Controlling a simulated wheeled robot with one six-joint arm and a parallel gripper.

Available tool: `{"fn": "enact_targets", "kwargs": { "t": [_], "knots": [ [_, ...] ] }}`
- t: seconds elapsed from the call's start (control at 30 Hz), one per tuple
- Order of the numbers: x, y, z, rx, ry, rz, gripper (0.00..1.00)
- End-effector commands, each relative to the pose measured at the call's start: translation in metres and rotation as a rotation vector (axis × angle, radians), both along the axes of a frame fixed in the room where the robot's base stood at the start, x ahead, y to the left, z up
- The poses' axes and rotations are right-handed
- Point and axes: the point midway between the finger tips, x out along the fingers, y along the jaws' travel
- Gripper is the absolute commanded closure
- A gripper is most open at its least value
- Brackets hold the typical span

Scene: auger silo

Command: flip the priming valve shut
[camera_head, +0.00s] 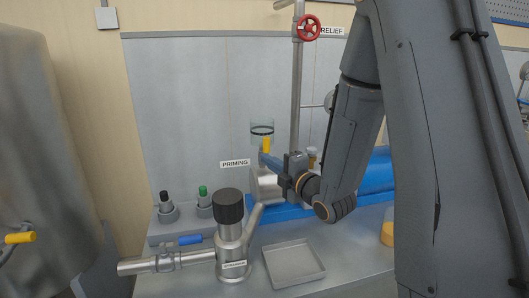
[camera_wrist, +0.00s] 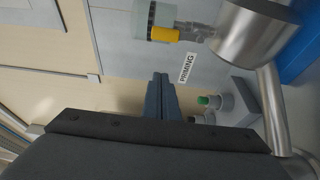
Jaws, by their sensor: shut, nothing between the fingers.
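The priming valve's yellow handle (camera_head: 266,145) stands roughly upright below a clear glass cup (camera_head: 262,130), right of the "PRIMING" label (camera_head: 235,163). In the wrist view the yellow handle (camera_wrist: 165,34) lies beside the glass cup (camera_wrist: 154,18), and the grey valve body (camera_wrist: 195,32) joins a steel cylinder (camera_wrist: 248,35). My gripper (camera_head: 265,158) is shut and empty, close to the handle in the head view. In the wrist view the closed fingertips (camera_wrist: 160,77) are apart from the handle. The gripper hides part of the valve body in the head view.
A black-knobbed steel fitting (camera_head: 229,207) and a pipe with a blue lever (camera_head: 190,240) stand in front. Green-topped (camera_head: 203,197) and black-topped (camera_head: 165,205) posts are at left. An empty tray (camera_head: 293,264) lies on the bench. A red relief wheel (camera_head: 308,28) is above.

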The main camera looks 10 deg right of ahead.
Motion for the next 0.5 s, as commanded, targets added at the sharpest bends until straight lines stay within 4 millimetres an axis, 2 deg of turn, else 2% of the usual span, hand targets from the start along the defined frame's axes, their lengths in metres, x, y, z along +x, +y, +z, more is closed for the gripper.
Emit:
{"fn": "enact_targets", "kwargs": {
  "t": [0.17,0.5],
  "knots": [
    [0.016,0.007,0.000,0.000,0.001,0.002,1.00],
    [0.077,0.030,0.000,0.001,0.000,0.001,1.00]
  ]
}}
